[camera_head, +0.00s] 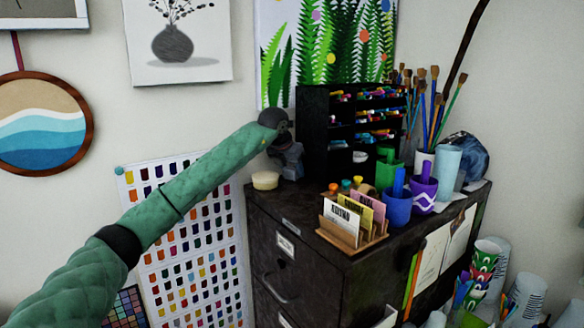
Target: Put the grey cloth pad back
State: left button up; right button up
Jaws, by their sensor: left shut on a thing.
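My left arm comes in from the left, and my left gripper (290,168) points down over the back left corner of the cabinet top. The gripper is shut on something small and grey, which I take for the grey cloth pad. The pad's outline is hard to tell from the grey gripper, and most of it is hidden. I cannot tell whether it touches the cabinet top. A round cream-coloured piece (265,181) lies on the cabinet just left of the gripper. My right gripper is not in view.
A black marker rack (313,128) stands close right of the gripper on the dark cabinet (310,262). Farther right are a wooden card holder (350,238), a blue cup (397,208), a purple cup (424,192) and brushes. The cabinet's front left top is clear.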

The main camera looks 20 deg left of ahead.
aim_at(291, 168)
pick_arm(q)
jog(key=shift+f, duration=0.15)
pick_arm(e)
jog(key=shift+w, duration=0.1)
pick_arm(q)
jog(key=o, duration=0.9)
jog(key=shift+o, duration=0.2)
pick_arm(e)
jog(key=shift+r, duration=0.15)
pick_arm(q)
jog(key=shift+r, duration=0.2)
jog(key=shift+s+a, duration=0.1)
jog(key=b+v, duration=0.2)
jog(key=v, duration=0.1)
jog(key=shift+r, duration=0.1)
jog(key=b+v, duration=0.4)
jog(key=v, duration=0.4)
jog(key=shift+r, duration=0.3)
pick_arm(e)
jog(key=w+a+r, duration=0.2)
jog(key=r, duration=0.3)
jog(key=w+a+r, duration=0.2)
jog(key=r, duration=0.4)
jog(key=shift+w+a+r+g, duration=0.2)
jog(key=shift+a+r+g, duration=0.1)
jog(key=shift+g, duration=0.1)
